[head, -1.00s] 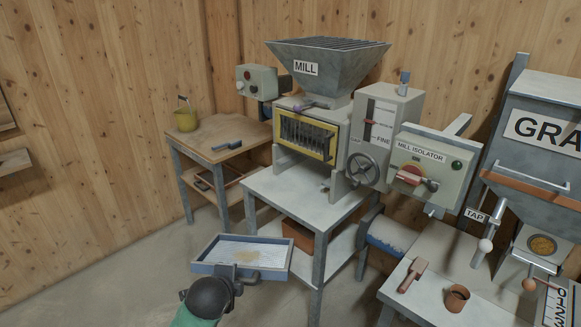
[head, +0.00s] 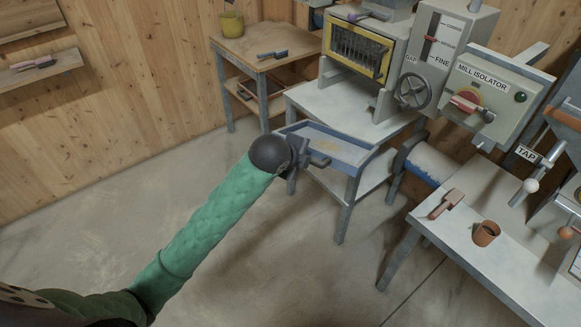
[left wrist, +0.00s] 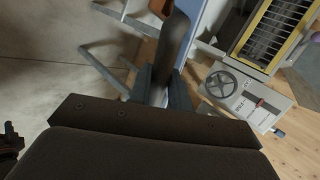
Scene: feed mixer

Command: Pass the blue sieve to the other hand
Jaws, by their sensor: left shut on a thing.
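The blue sieve (head: 345,149) is a shallow rectangular tray with a blue frame and a pale mesh, with a yellowish patch on it. In the head view it is held out in front of the mill's table. My left gripper (head: 312,161) is shut on its handle at the near side. The left wrist view shows the dark handle (left wrist: 174,50) between the fingers (left wrist: 162,85) and part of the blue frame (left wrist: 208,22). My right gripper is not in the head view.
The mill's table (head: 345,100) stands close behind the sieve. A wooden side table (head: 255,50) with a brush is at the back. At right a bench (head: 465,250) bears a brush (head: 446,203) and a brown cup (head: 486,233). The floor at left is clear.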

